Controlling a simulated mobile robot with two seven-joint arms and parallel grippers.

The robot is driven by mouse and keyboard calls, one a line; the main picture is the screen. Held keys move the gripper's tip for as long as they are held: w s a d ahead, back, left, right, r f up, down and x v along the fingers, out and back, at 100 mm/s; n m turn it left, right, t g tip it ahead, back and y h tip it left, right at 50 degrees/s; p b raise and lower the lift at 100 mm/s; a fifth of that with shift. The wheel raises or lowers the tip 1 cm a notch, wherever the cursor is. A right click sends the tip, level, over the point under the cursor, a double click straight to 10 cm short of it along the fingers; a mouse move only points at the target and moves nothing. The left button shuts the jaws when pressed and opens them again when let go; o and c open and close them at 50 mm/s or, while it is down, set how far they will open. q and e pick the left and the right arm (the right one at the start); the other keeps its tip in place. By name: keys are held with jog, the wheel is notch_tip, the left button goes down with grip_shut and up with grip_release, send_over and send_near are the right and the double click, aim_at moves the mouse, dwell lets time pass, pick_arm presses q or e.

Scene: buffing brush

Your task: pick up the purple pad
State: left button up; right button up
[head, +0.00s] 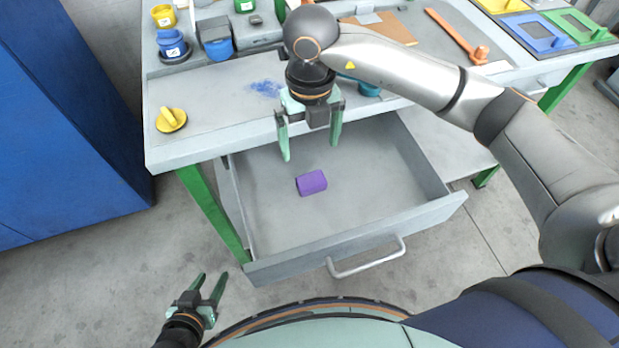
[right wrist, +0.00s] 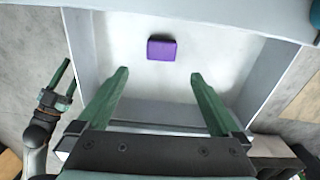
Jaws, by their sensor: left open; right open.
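The purple pad (head: 311,182) lies flat on the bottom of the open drawer (head: 370,190), left of its middle. It also shows in the right wrist view (right wrist: 161,48), beyond and between my fingertips. My right gripper (head: 311,150) is open and empty, pointing down above the back of the drawer, apart from the pad. Its two green fingers also show in the right wrist view (right wrist: 158,80). My left gripper (head: 213,288) is open and empty, low in front of the drawer at the left.
The workbench (head: 215,120) stands above the drawer and holds a yellow knob piece (head: 171,119), blue containers (head: 172,44) and an orange-handled tool (head: 457,36). The drawer has raised walls and a front handle (head: 366,260). A blue cabinet (head: 70,120) stands at the left.

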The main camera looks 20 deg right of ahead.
aim_at(311, 180)
notch_tip(311, 180, down, 12)
jog(key=shift+d+f+b, duration=0.15)
jog(key=shift+f+b, duration=0.05)
jog(key=shift+b, duration=0.1)
jog(key=c, duration=1.2)
jog(key=shift+r, duration=0.15)
jog(key=shift+c, duration=0.2)
jog(key=shift+r, duration=0.3)
notch_tip(311, 180, up, 2)
jog(key=s+a+r, duration=0.9)
jog(key=s+r, duration=0.1)
jog(key=shift+s+p, duration=0.4)
jog(key=shift+r, duration=0.1)
